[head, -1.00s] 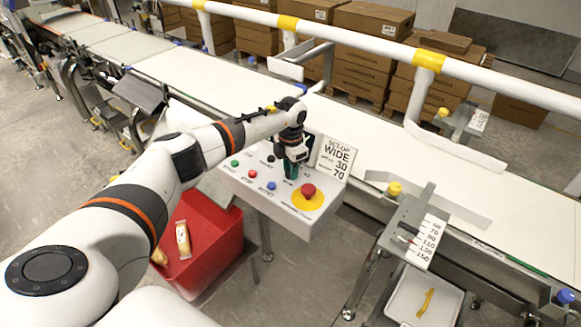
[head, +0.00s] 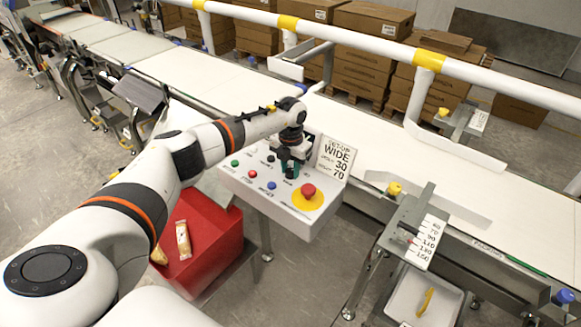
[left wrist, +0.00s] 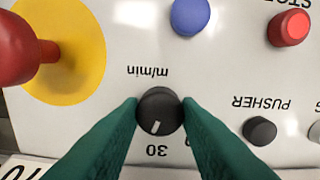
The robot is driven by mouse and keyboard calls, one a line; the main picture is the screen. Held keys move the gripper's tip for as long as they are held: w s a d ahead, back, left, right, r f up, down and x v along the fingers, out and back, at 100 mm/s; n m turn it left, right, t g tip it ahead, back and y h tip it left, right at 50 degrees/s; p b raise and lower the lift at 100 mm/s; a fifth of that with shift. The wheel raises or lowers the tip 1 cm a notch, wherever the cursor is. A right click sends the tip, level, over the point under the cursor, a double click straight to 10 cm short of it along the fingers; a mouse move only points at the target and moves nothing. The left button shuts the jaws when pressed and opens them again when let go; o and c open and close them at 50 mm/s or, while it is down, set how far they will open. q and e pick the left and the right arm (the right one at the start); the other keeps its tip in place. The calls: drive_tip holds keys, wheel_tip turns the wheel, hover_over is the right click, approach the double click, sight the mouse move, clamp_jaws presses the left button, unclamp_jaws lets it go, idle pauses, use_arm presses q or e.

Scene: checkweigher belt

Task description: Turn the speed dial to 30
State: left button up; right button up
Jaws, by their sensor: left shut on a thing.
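The speed dial (left wrist: 158,110) is a black round knob marked m/min in the left wrist view. Its white pointer line points down, nearly straight at the printed 30. My left gripper (left wrist: 160,106) has its green fingers on either side of the dial, shut on it. In the head view, my left gripper (head: 290,165) reaches down onto the grey control panel (head: 248,192), where the gripper largely hides the dial. My right gripper is not in view.
A red stop button (head: 308,189) on a yellow disc sits right of the gripper. A blue button (left wrist: 190,15) and the black pusher knob (left wrist: 259,131) are close by. A set-up card (head: 336,158) reads WIDE, 30, 70. A red bin (head: 215,250) stands below.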

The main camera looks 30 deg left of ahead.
sight(290, 170)
use_arm(q)
drive_tip(key=shift+n, duration=1.6)
drive_tip(key=shift+r, duration=0.1)
drive_tip(key=o, duration=1)
wheel_tip(290, 170, up, 12)
drive_tip(key=shift+f+b, duration=0.1)
drive_tip(key=shift+b, duration=1.15)
